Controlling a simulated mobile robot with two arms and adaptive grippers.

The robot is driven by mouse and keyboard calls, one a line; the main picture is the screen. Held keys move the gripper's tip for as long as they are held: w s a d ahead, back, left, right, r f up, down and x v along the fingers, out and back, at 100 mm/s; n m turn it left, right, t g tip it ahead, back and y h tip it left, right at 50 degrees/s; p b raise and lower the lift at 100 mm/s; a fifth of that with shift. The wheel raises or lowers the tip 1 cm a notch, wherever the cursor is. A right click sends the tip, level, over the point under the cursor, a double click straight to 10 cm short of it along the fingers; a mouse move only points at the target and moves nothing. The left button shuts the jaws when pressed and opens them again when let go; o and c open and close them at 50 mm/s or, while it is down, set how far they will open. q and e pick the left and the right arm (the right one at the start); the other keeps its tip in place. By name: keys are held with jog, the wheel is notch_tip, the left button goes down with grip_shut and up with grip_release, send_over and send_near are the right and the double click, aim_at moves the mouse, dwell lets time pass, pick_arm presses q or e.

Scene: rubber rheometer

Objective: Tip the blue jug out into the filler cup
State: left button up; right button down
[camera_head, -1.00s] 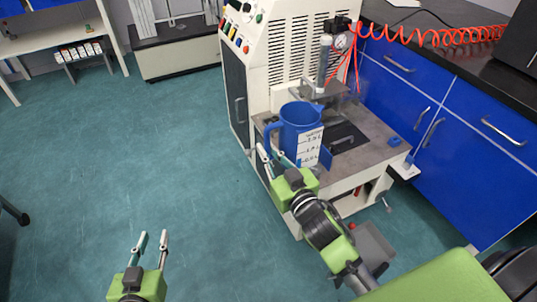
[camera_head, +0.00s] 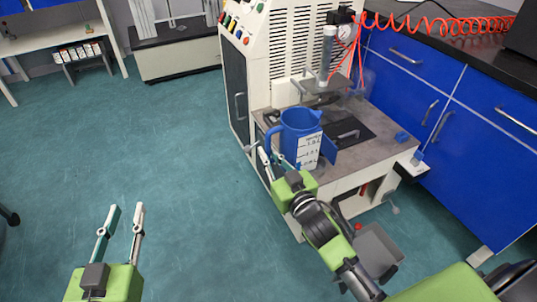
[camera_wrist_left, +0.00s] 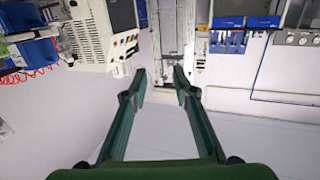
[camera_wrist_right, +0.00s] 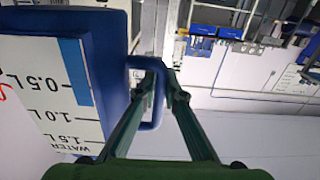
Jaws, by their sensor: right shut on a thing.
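The blue jug (camera_head: 292,138) has a white scale label and looks about upright at the front left of the machine's grey worktop. I cannot tell whether its base touches the worktop. My right gripper (camera_head: 272,160) is shut on the jug's handle, at its left side. In the right wrist view the jug (camera_wrist_right: 112,60) fills the left, and its handle loop (camera_wrist_right: 157,112) passes by the fingertips (camera_wrist_right: 160,78). My left gripper (camera_head: 122,212) is open and empty over the floor, also in its own wrist view (camera_wrist_left: 160,78). I cannot make out the filler cup.
The cream machine (camera_head: 285,45) rises behind the jug, with a clear vertical cylinder (camera_head: 327,52) above its worktop (camera_head: 368,158). A dark plate with a handle (camera_head: 348,134) lies right of the jug. Blue cabinets (camera_head: 420,80) stand at the right.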

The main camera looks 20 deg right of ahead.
jog(key=shift+r, duration=0.35)
